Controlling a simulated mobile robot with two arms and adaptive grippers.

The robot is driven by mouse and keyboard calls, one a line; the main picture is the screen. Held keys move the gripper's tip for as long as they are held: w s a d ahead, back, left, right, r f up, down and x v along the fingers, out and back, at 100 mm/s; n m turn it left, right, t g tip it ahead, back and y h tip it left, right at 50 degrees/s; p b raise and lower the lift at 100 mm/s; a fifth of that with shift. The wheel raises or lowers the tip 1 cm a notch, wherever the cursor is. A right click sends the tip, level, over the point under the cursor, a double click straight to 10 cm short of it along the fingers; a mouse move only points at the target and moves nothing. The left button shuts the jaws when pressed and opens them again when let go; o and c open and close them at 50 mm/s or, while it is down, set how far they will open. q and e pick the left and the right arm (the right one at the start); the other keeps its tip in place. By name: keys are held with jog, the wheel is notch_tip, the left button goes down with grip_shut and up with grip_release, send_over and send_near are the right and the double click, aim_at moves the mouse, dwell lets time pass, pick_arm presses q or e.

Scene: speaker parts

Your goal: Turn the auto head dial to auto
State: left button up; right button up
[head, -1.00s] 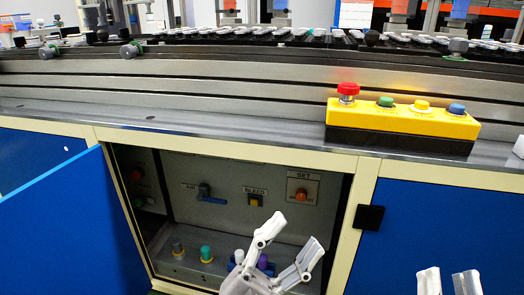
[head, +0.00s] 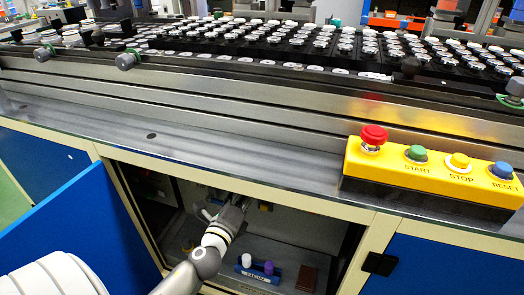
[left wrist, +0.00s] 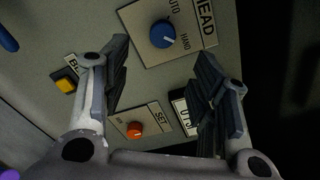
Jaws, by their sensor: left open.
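The blue auto head dial (left wrist: 163,35) shows in the left wrist view on a plate marked HEAD, AUTO and HAND. Its pale mark seems to point toward HAND. My left gripper (left wrist: 162,55) is open, with its fingers spread on either side of the dial in the picture. Nothing is between the fingers, and I cannot tell the distance to the dial. In the head view, my left gripper (head: 226,206) reaches into the open cabinet. The dial is hidden there. My right gripper is out of view.
In the wrist view, an orange SET button (left wrist: 134,130) and a yellow button (left wrist: 66,85) share the panel. The open blue door (head: 95,230) stands left of the cabinet opening. A yellow button box (head: 430,172) sits on the ledge above. White and purple pegs stand in a blue holder (head: 258,272).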

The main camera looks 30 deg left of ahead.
pick_arm(q)
jog(key=x, duration=1)
jog(key=shift+a, duration=0.2)
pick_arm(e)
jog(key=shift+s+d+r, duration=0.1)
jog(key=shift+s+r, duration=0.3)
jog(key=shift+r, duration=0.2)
pick_arm(q)
jog(key=shift+r, duration=0.15)
jog(key=c, duration=1)
jog(key=shift+c, duration=0.2)
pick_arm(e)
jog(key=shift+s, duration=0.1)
